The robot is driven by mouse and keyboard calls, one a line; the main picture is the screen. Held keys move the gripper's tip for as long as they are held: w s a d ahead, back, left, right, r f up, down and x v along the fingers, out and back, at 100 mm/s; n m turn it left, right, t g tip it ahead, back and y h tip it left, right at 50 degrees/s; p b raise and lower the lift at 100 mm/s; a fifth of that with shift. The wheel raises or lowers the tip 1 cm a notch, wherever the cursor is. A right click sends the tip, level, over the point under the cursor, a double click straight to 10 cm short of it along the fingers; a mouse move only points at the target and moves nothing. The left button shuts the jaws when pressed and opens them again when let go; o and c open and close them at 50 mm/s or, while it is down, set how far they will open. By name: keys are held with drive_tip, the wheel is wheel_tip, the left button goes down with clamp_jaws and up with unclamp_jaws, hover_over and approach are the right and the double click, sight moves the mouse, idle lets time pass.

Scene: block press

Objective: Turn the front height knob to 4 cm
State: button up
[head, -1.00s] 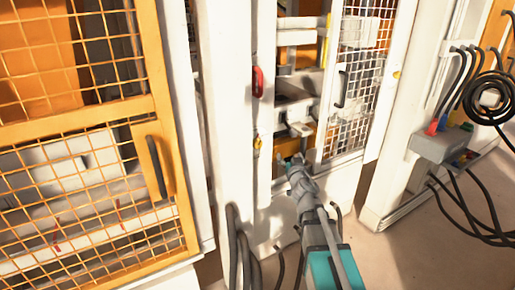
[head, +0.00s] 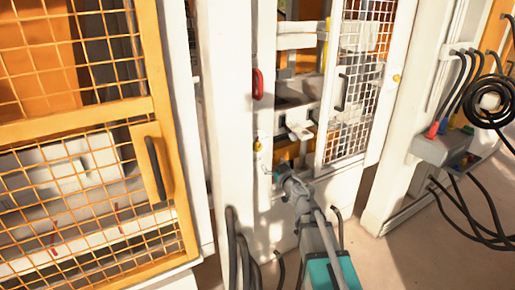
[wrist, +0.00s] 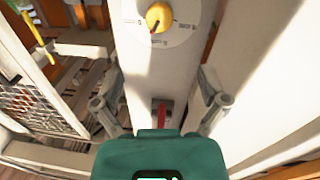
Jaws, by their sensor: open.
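The front height knob is a small yellow knob (head: 258,145) on the white post of the press in the head view. In the wrist view the yellow knob (wrist: 159,16) sits on a round white dial (wrist: 178,36) at the top. A dark mark shows on the knob's lower part; a 5 is on the dial's left, and the other labels are too small to read. My gripper (head: 280,171) is below and right of the knob in the head view. In the wrist view my gripper (wrist: 160,78) is open, its fingers on either side of the post, apart from the knob.
A red handle (head: 257,84) is above the knob on the post; a red part (wrist: 162,116) shows between my fingers. A mesh door (head: 354,95) stands to the right, an orange mesh door (head: 95,125) to the left. Black cables (head: 240,255) hang below.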

sight(258, 148)
drive_tip(key=x, duration=1.3)
drive_tip(key=shift+w, duration=0.2)
drive_tip(key=c, duration=1.1)
drive_tip(key=shift+c, duration=0.2)
